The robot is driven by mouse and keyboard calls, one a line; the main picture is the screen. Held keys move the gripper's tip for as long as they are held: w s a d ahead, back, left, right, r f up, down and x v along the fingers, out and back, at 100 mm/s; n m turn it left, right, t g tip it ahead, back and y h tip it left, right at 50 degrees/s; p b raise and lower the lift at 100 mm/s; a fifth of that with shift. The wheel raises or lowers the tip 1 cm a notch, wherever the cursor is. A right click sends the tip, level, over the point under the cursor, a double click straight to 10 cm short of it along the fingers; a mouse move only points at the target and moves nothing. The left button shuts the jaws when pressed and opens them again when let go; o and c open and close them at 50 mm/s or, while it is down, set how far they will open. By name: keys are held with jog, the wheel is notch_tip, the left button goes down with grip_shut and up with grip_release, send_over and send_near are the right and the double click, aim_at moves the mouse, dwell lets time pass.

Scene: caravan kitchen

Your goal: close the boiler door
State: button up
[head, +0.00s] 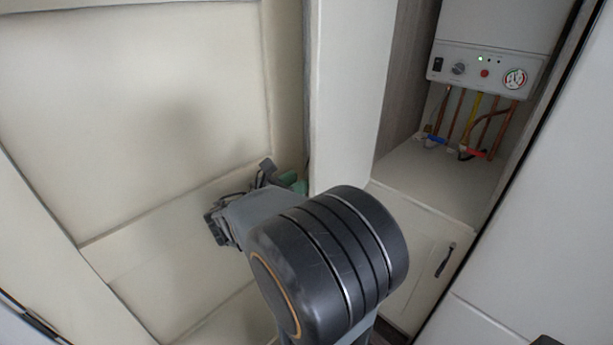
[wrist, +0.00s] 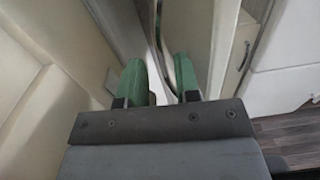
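The boiler cupboard is open, and the white boiler (head: 487,68) shows inside at the upper right of the head view. A tall white panel (head: 350,90) stands upright just left of the opening; it looks like the boiler door, swung open. My gripper (head: 290,182) is low beside this panel's left edge, partly hidden behind my own arm. In the wrist view my gripper (wrist: 158,80) has its two green fingers apart, with a pale upright edge (wrist: 152,35) showing beyond the gap. I cannot tell whether the fingers touch it.
A cream padded panel (head: 130,110) fills the left of the head view, close to my gripper. Copper pipes (head: 475,120) hang below the boiler. A lower cupboard front (head: 420,265) with a dark handle (head: 445,260) is below the opening. Dark wooden floor (wrist: 292,138) shows at right.

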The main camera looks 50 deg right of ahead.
jog(key=shift+s+d, duration=0.2)
jog(key=shift+d, duration=1.7)
jog(key=shift+c, duration=0.4)
grip_shut()
